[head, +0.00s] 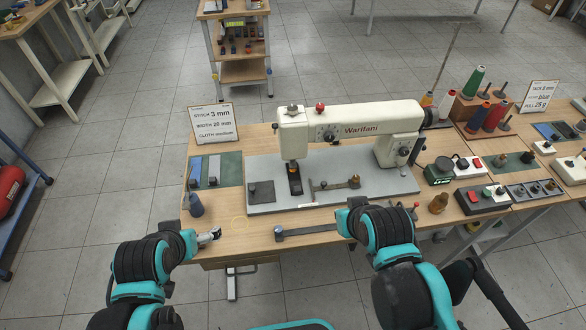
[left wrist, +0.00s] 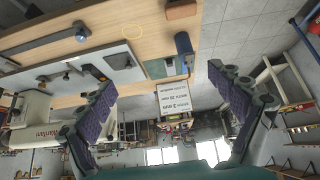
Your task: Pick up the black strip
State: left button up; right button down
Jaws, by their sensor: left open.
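A long dark bar (head: 310,231) lies near the table's front edge; which of these is the black strip I cannot tell surely. My left gripper (head: 212,236) is over the front left edge, apart from the strips; its fingers (left wrist: 160,78) are spread and empty. My right gripper (head: 344,222) is near the bar's right end; its jaws are hidden.
A sewing machine (head: 350,123) stands on a grey plate with a dark square patch (head: 262,191). Thread spools (head: 474,82) and control boxes (head: 482,198) fill the right.

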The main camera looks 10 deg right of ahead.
aim_at(295, 182)
jog(key=l+z, duration=0.1)
jog(key=l, duration=0.25)
jog(key=i+l+z, duration=0.15)
jog(key=l, duration=0.15)
jog(key=i+l+z, duration=0.1)
jog(key=l, duration=0.25)
jog(key=i+l+z, duration=0.1)
jog(key=l, duration=0.2)
